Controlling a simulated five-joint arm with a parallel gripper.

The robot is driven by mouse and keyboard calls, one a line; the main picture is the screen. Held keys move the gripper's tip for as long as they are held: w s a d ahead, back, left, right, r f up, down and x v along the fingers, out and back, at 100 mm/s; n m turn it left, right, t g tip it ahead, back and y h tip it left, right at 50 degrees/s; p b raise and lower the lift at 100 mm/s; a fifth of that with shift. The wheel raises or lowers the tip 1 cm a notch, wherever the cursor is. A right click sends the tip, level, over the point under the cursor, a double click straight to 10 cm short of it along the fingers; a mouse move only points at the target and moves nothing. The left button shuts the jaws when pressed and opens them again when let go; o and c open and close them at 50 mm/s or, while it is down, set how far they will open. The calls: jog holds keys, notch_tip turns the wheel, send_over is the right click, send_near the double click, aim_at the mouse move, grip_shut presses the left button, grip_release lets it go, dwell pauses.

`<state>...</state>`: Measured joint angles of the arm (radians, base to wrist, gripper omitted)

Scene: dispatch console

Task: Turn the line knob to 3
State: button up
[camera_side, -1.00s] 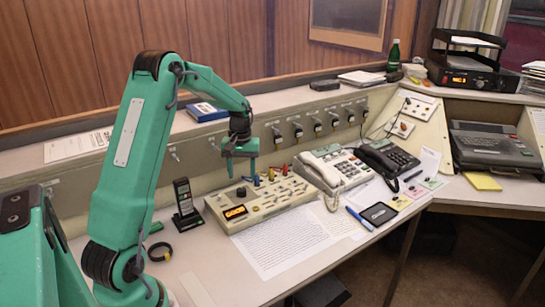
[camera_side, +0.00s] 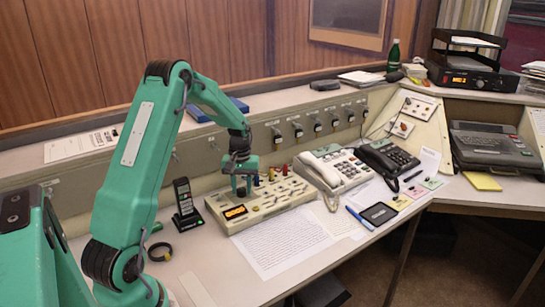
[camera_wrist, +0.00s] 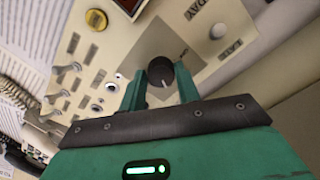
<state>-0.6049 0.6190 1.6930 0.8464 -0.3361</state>
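The line knob (camera_wrist: 160,71) is a dark round knob with a short white pointer line, on a light square plate of the cream console (camera_side: 285,199). In the wrist view its pointer line shows toward the lower side of the knob. My gripper (camera_wrist: 160,88) has one green finger on each side of the knob, with a narrow gap showing at each side; it looks open. In the side view my gripper (camera_side: 241,188) is down at the console's left part and covers most of the knob. I cannot read a number 3 in these views.
An orange display (camera_side: 235,211) sits at the console's front left. Coloured posts (camera_side: 271,174) stand just right of my gripper. A cordless handset (camera_side: 184,197) stands left of the console, and a white phone (camera_side: 338,168) to its right.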

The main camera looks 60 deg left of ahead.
jog(key=c, duration=0.5)
jog(key=shift+o, duration=0.2)
jog(key=shift+w+d+m, duration=0.1)
jog(key=shift+m, duration=0.3)
jog(key=m, duration=0.9)
jog(key=shift+t, duration=0.3)
jog(key=shift+m, duration=0.3)
jog(key=o, duration=1)
jog(key=shift+r, duration=0.15)
